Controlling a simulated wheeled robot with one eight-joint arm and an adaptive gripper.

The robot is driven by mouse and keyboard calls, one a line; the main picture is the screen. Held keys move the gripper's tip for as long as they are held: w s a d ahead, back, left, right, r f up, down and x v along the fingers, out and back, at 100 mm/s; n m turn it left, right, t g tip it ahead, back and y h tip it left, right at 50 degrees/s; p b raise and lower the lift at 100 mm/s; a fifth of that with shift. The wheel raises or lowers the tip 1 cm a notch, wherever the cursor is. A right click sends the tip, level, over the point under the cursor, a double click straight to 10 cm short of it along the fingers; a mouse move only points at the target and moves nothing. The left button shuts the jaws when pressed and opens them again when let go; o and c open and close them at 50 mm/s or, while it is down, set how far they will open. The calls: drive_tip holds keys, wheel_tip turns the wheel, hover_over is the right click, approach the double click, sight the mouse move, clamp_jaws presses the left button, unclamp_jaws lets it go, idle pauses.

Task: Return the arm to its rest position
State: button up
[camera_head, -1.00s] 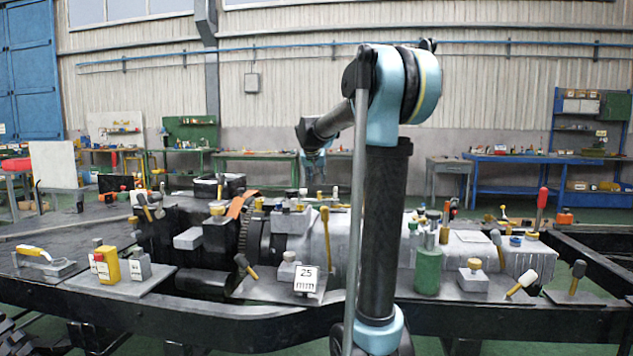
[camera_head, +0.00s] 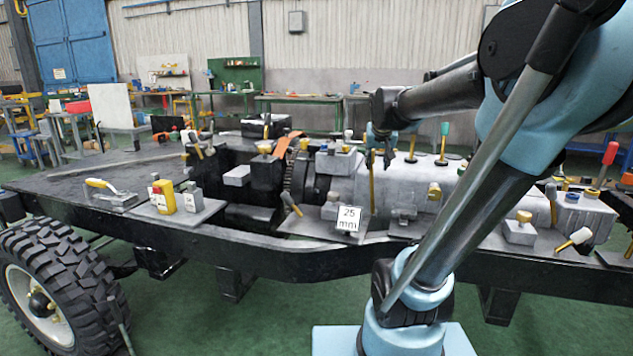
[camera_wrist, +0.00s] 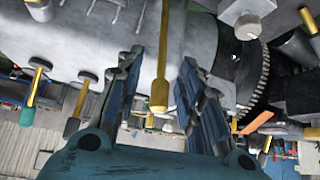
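My arm leans to the right in the head view. Its forearm reaches left over the chassis to my gripper (camera_head: 381,160), small and partly hard to make out. In the wrist view my gripper (camera_wrist: 160,62) has its two blue-padded fingers spread wide apart. A yellow-handled tool (camera_wrist: 161,45) shows between the fingers, with a visible gap on both sides, so nothing is held. In the head view a yellow upright handle (camera_head: 372,192) stands just below my gripper.
The dark chassis frame (camera_head: 270,262) spans the view, crowded with tools and small blocks. A large wheel (camera_head: 62,300) is at the left. Workbenches (camera_head: 300,98) line the back wall. Green floor is open in front.

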drive_tip(key=s+f+g, duration=0.2)
drive_tip(key=s+f, duration=0.8)
drive_tip(key=s, duration=0.3)
drive_tip(key=s+f+n+g+y, duration=0.1)
drive_tip(key=s+f+g, duration=0.2)
drive_tip(key=s+f, duration=0.6)
drive_tip(key=s, duration=0.4)
drive_tip(key=shift+a+f, duration=0.35)
drive_tip(key=shift+a, duration=0.05)
